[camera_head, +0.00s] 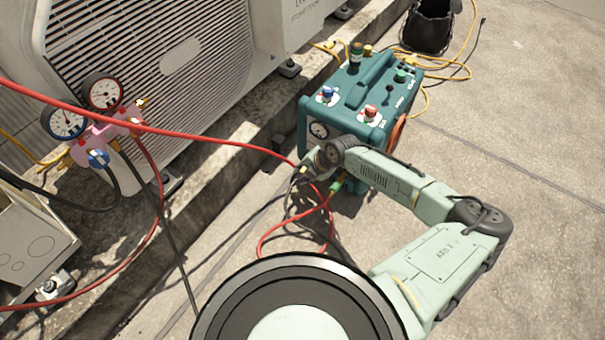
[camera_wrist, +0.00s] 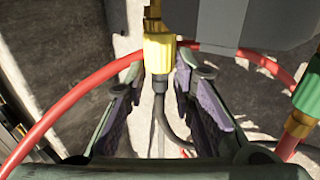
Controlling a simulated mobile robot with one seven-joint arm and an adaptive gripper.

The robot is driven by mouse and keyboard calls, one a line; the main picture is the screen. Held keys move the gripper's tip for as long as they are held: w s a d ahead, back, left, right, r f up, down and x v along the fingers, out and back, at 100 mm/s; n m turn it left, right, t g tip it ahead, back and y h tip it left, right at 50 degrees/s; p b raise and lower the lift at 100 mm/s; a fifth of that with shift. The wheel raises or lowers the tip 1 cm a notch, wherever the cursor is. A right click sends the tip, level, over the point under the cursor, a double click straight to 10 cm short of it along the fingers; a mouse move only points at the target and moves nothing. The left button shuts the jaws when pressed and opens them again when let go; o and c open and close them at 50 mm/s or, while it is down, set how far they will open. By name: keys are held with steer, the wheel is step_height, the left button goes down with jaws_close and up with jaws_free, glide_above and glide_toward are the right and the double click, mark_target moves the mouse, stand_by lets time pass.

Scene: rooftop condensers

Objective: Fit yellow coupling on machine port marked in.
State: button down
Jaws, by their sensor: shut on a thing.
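The yellow coupling (camera_wrist: 159,52) shows at the top middle of the wrist view, upright in the picture, in line with a brass fitting (camera_wrist: 152,24). Whether it is seated on that fitting I cannot tell. My gripper (camera_wrist: 160,80) has a finger on each side of the coupling and is shut on it. In the head view my gripper (camera_head: 312,163) is at the lower front of the teal machine (camera_head: 347,88), and the coupling there is hidden or too small to make out. The port's "in" marking is not readable.
A green coupling (camera_wrist: 308,92) on a brass end sits to the right. A red hose (camera_wrist: 75,102) crosses by the yellow coupling. A pink gauge manifold (camera_head: 104,132) hangs by the condenser (camera_head: 150,65) at left. A black bucket (camera_head: 430,28) stands behind. Floor at right is clear.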

steer(key=shift+w, duration=0.1)
steer(key=c, duration=1.3)
jaws_free()
steer(key=shift+d, duration=0.1)
steer(key=shift+s+a+r+p, duration=0.15)
steer(key=shift+s+a+p, duration=0.25)
steer(key=shift+s+p, duration=0.15)
steer(key=s+a+p, duration=0.2)
steer(key=s, duration=0.1)
steer(key=s+a+p, duration=0.1)
steer(key=s, duration=0.1)
steer(key=shift+a+f, duration=0.2)
steer(key=shift+a, duration=0.15)
